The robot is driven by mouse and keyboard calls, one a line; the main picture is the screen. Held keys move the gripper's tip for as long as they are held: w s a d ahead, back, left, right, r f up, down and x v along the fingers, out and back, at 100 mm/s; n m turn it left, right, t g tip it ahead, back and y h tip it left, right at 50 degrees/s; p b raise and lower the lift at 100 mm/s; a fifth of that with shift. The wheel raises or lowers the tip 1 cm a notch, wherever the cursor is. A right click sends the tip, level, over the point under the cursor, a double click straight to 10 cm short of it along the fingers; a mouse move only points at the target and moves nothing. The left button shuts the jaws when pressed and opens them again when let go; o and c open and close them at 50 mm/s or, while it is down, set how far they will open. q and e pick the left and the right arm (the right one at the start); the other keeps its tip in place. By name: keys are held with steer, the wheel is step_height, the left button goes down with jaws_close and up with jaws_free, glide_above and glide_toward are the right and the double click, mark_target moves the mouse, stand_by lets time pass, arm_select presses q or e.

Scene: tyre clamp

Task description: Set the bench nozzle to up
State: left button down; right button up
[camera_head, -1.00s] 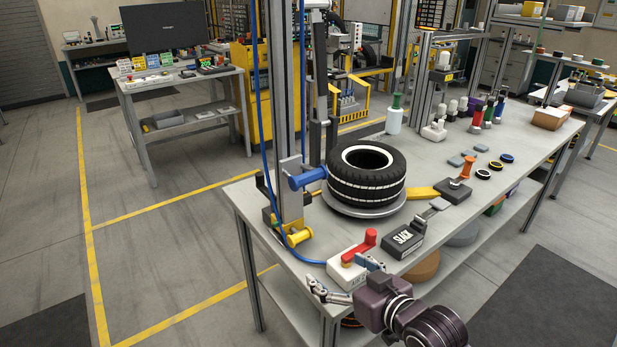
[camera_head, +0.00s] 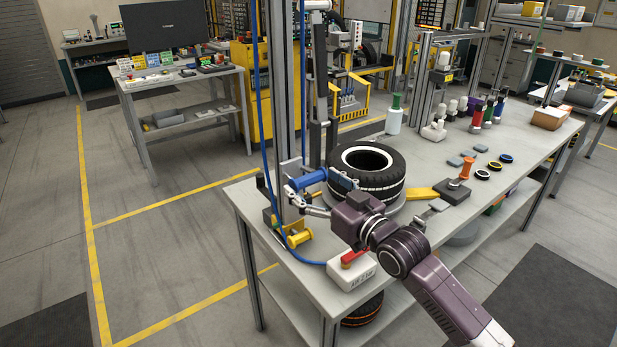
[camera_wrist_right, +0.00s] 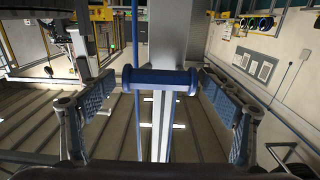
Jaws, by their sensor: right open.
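No part is clearly marked as the nozzle. A blue spool-shaped handle (camera_head: 308,179) sits on the grey upright post (camera_head: 283,130) at the bench's left end. It lies across the post in the right wrist view (camera_wrist_right: 160,78). My right gripper (camera_head: 312,192) is open at the blue handle. In the wrist view its two fingers stand left and right of the handle's ends, with gaps showing. A yellow spool-shaped handle (camera_head: 298,238) is lower on the post. My left gripper is out of view.
A tyre (camera_head: 380,180) lies on a round plate just right of my gripper. A blue hose (camera_head: 264,130) runs down beside the post to the bench. A yellow wedge (camera_head: 422,193) and a dark block with an orange knob (camera_head: 465,167) are farther right. Floor left of the bench is clear.

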steer(key=shift+x, duration=0.95)
steer(key=shift+c, duration=0.6)
